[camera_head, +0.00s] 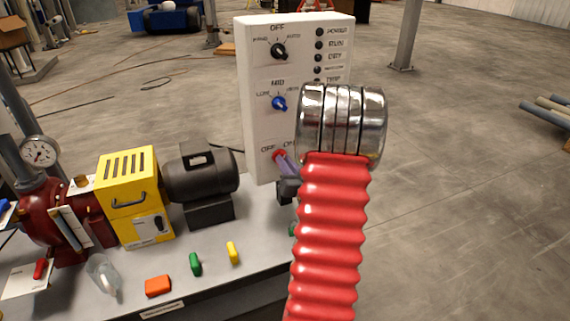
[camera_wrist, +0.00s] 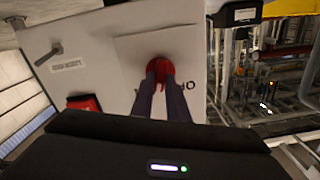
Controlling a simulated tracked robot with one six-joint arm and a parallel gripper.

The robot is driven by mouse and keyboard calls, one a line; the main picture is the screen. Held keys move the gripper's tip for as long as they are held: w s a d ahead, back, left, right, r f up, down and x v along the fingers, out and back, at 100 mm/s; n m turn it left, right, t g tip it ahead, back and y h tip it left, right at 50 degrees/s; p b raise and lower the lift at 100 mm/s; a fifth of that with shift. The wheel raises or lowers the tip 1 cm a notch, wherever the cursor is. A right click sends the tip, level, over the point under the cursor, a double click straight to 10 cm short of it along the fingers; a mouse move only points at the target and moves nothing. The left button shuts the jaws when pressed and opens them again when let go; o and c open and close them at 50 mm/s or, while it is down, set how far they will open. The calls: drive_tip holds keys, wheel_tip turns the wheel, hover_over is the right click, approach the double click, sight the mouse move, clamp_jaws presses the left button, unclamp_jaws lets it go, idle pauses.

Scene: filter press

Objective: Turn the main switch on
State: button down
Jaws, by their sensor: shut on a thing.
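The main switch is a red knob (camera_head: 279,155) low on the front of the white control panel (camera_head: 262,129), with OFF and ON printed beside it. In the wrist view the red knob (camera_wrist: 160,69) lies between my two finger tips. My gripper (camera_head: 285,163) is shut on this knob, with its fingers touching it from both sides. In the wrist view part of the printed label is hidden behind the fingers. I cannot tell for sure which label the knob points at. My red ribbed arm hides the panel's lower right.
A black selector (camera_head: 279,51) and a blue selector (camera_head: 279,103) sit above on the panel, left of several dark indicators. A dark motor (camera_head: 203,172), a yellow box (camera_head: 127,181) and small coloured pieces stand on the table left of my arm. Floor to the right is open.

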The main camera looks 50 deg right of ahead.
drive_tip(key=m, duration=0.5)
drive_tip(key=shift+f, duration=0.2)
drive_tip(key=shift+s+d+m, duration=0.1)
drive_tip(key=shift+m, duration=0.3)
drive_tip(key=c, duration=1.7)
unclamp_jaws()
